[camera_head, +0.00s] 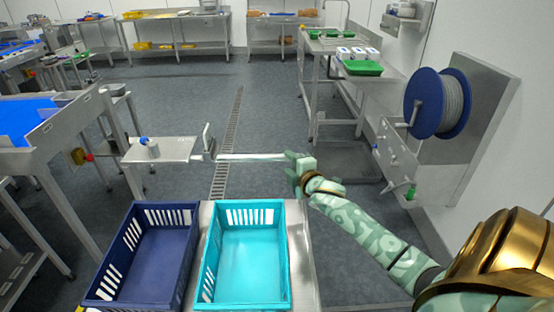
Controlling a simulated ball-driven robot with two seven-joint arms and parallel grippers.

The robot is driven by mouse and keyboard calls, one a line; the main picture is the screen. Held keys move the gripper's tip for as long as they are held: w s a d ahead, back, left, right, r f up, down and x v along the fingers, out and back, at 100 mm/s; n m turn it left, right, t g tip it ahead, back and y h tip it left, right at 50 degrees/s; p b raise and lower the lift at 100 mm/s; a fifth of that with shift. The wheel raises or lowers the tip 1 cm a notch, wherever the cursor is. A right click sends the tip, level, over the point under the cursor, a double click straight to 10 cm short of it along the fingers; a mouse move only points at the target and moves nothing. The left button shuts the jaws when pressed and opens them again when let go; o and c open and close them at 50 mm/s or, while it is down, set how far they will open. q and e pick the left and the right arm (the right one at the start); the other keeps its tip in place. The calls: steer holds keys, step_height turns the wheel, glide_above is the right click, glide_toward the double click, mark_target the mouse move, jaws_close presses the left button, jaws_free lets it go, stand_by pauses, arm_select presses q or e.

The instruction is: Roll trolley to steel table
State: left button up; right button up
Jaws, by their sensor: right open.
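A steel trolley top (306,270) is in front of me at the bottom of the view, partly cut off by the picture edge. It carries a navy crate (187,215) and a turquoise crate (279,215) side by side, both empty. My right gripper (293,163) is open beyond the turquoise crate, at the right end of a pale horizontal bar (250,157). I cannot tell whether it touches the bar or what the bar belongs to. A steel table (312,62) with green trays stands along the right wall; others stand at the back. My left gripper is out of view.
A conveyor frame (60,140) with a blue belt stands at left, with a small steel shelf (180,153) beside it. A blue hose reel (424,104) hangs on the right wall. Grey floor is open in the middle, crossed by a drain grate (229,135).

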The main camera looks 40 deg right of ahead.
mark_target(280, 155)
steer(key=b+x, duration=0.2)
steer(key=x, duration=0.4)
steer(key=shift+w+d+f, duration=0.1)
steer(key=shift+w+f, duration=0.15)
steer(key=shift+w+d, duration=0.15)
steer(key=shift+w, duration=0.3)
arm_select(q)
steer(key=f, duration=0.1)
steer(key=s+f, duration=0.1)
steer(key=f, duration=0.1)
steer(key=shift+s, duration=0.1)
arm_select(e)
steer(key=shift+c, duration=0.3)
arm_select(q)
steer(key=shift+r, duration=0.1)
arm_select(e)
jaws_close()
